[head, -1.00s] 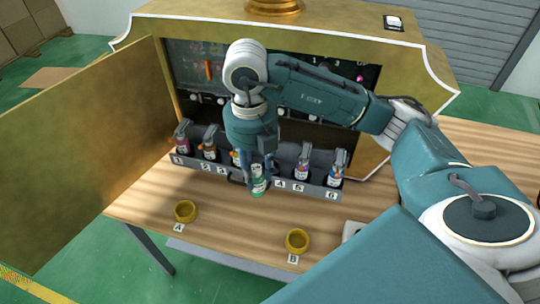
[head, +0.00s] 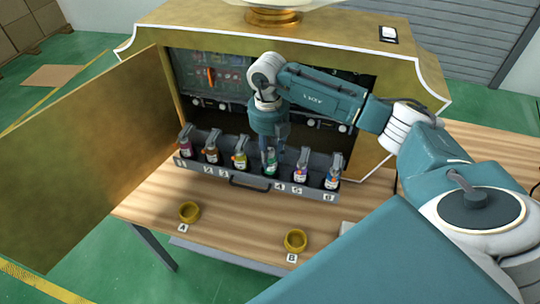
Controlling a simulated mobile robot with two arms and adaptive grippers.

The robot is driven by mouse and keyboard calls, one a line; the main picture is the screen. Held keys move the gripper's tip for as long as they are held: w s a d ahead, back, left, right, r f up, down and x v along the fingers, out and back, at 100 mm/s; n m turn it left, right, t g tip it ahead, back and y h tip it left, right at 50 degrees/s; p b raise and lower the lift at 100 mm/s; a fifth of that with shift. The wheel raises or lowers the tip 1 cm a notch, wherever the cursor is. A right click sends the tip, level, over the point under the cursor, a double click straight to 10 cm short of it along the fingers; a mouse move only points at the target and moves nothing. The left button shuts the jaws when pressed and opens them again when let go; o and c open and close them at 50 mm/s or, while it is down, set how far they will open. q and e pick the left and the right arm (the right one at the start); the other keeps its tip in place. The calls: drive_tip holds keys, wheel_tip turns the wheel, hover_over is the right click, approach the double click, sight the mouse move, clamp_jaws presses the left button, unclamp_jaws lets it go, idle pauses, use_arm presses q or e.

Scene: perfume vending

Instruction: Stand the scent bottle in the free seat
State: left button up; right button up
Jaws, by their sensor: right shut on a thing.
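My right gripper (head: 270,152) points down over the grey rack (head: 215,174) and is shut on the green scent bottle (head: 271,168). The bottle is upright, in line with the seat between the yellow bottle (head: 240,161) and the red-pink bottle (head: 300,173), near the number 4. Its lower part is behind the rack's front wall, so I cannot tell whether its base touches the seat floor. My left gripper is not in view.
A purple bottle (head: 186,148), a brown bottle (head: 212,154) and a blue bottle (head: 332,178) stand in other seats. The gold cabinet door (head: 95,160) stands open at left.

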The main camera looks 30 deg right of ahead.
drive_tip(key=shift+f, duration=0.9)
drive_tip(key=shift+f, duration=0.1)
drive_tip(key=o, duration=1.2)
